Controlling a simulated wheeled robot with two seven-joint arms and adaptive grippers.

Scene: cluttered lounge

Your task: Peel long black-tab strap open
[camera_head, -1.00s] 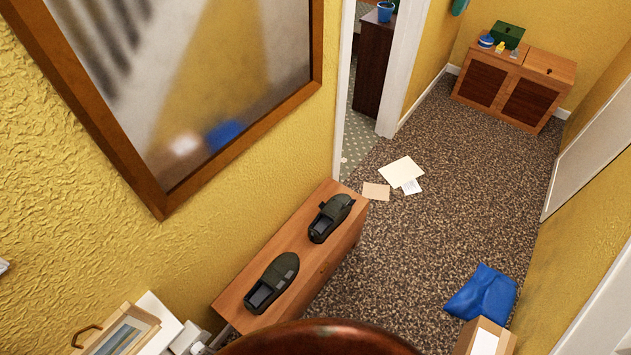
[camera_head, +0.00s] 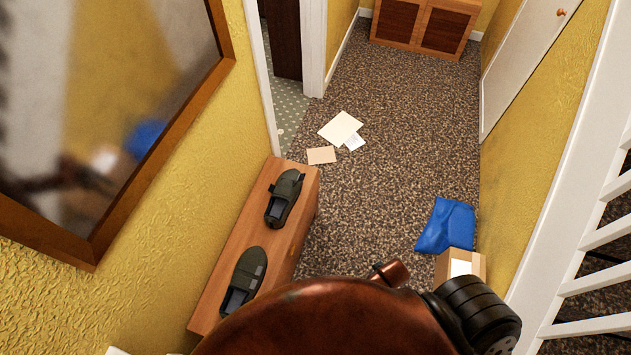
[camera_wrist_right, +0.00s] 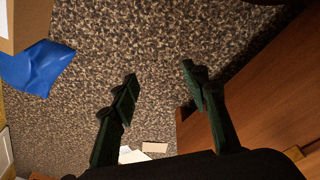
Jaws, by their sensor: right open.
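Two dark green shoes lie on a wooden bench (camera_head: 222,287) at the left wall in the head view. The far shoe (camera_head: 284,197) has a dark strap end sticking out on its left side. Which strap has the long black tab is too small to tell. My right gripper (camera_wrist_right: 158,75) is open and empty in the right wrist view, over the carpet beside the bench's wooden side (camera_wrist_right: 262,85). No shoe shows in that view. My left gripper is out of view.
A blue bag (camera_head: 447,226) and a cardboard box (camera_head: 453,264) are on the right. Papers (camera_head: 340,128) lie on the carpet. A framed mirror (camera_head: 170,140) hangs above the bench. White railings (camera_head: 590,285) stand at far right.

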